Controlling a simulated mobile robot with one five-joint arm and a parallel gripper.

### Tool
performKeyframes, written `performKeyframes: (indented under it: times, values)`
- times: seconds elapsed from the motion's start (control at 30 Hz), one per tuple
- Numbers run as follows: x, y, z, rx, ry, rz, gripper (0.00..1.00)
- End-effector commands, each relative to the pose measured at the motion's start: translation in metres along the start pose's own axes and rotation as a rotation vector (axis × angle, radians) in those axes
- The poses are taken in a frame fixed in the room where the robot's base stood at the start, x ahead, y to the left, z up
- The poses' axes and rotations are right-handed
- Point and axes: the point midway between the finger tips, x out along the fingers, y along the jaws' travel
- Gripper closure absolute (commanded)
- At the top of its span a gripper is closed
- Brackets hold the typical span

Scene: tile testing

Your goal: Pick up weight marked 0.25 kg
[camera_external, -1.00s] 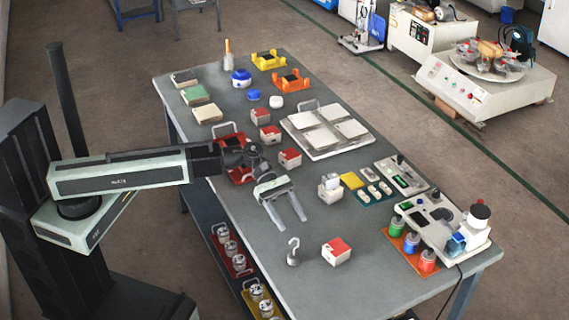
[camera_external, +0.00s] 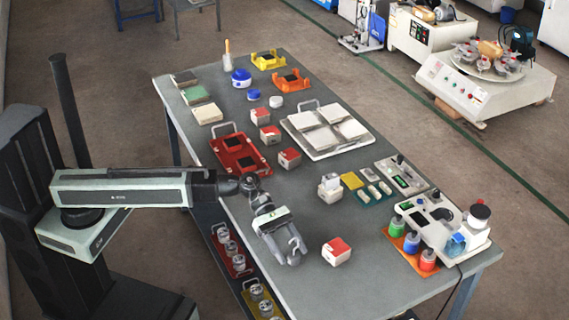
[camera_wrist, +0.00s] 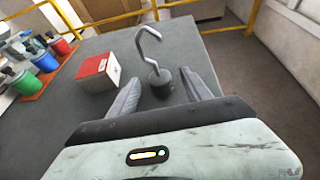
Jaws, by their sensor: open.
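My gripper (camera_wrist: 163,78) is open, with one finger on each side of the weight and visible space between the weight and the fingers. In the external view my gripper (camera_external: 284,247) is low over the near part of the table, and the hooked weight (camera_external: 294,259) is partly hidden by the fingers.
A white box with a red top (camera_external: 337,251) stands just right of the gripper; it also shows in the wrist view (camera_wrist: 98,73). Red, green and blue bottles on an orange tray (camera_external: 409,259) are further right. Grey table surface (camera_external: 318,284) is clear around the weight.

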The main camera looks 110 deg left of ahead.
Motion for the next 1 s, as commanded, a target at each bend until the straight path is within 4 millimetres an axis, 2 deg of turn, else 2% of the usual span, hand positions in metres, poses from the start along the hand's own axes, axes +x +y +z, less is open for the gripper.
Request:
performKeyframes:
  times: [0.03, 0.23, 0.43, 0.47, 0.77, 0.87, 1.0]
  values:
    - [0.006, 0.001, -0.002, 0.0, 0.0, -0.001, 0.42]
    - [0.006, 0.0, 0.0, -0.001, 0.0, 0.001, 0.42]
    - [0.006, 0.0, 0.0, -0.001, 0.0, 0.0, 0.98]
    - [0.006, 0.0, 0.0, -0.001, 0.0, 0.0, 1.0]
    - [0.005, 0.0, 0.002, -0.001, -0.001, 0.0, 1.0]
    - [0.002, 0.0, 0.008, -0.001, -0.001, 0.0, 1.0]
    - [-0.006, 0.0, 0.029, -0.001, -0.001, 0.0, 1.0]
